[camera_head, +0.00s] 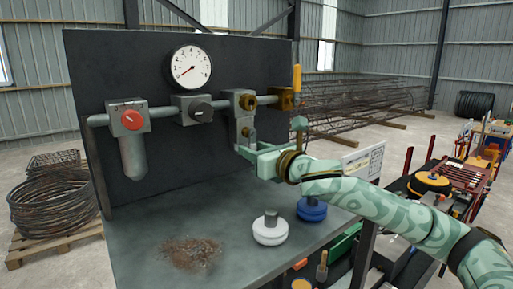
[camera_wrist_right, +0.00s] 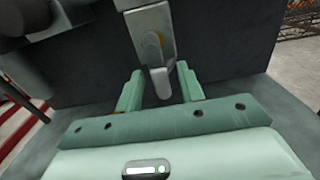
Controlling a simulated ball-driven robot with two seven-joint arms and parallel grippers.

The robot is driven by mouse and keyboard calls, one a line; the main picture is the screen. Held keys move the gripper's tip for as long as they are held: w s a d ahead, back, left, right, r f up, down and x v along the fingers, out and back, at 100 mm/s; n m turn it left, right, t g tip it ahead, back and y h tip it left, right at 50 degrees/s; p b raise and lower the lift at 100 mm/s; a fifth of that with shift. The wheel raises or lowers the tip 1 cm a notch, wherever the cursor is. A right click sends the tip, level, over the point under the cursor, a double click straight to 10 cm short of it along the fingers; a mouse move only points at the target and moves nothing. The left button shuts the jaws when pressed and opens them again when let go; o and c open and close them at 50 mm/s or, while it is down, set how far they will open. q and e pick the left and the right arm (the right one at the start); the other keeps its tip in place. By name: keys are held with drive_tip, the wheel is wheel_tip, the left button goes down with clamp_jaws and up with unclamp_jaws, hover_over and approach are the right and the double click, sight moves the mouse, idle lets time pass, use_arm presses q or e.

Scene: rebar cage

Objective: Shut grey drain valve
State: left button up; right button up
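The grey drain valve shows in the right wrist view as a grey body (camera_wrist_right: 150,25) with a brass pivot. A short light-grey lever (camera_wrist_right: 160,82) hangs down from it. In the head view the valve (camera_head: 244,108) is on the pipe at the panel's right side, its lower part partly hidden by my gripper. My right gripper (camera_head: 270,140) is just below and in front of it. In the wrist view the right gripper (camera_wrist_right: 160,90) is open, with the lever's end between its fingers and a gap on both sides. My left gripper is not in view.
The pipe also carries a red-knobbed regulator (camera_head: 127,118), a black knob (camera_head: 201,111) and a brass valve with a yellow handle (camera_head: 297,78). A gauge (camera_head: 188,67) sits above. White (camera_head: 270,232) and blue (camera_head: 312,209) knobbed discs stand on the bench (camera_head: 225,262).

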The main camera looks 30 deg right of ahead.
clamp_jaws()
drive_tip(key=shift+a+m, duration=0.1)
drive_tip(key=shift+m, duration=0.2)
drive_tip(key=shift+s+a+r+m, duration=0.1)
drive_tip(key=shift+a+r+m, duration=0.5)
drive_tip(key=shift+m, duration=2.35)
drive_tip(key=shift+a+r+m, duration=0.5)
drive_tip(key=shift+r+m, duration=0.05)
drive_tip(key=shift+m, duration=2.35)
drive_tip(key=shift+s+a+r+m, duration=0.1)
drive_tip(key=shift+a+r+m, duration=0.5)
drive_tip(key=shift+m, duration=2.35)
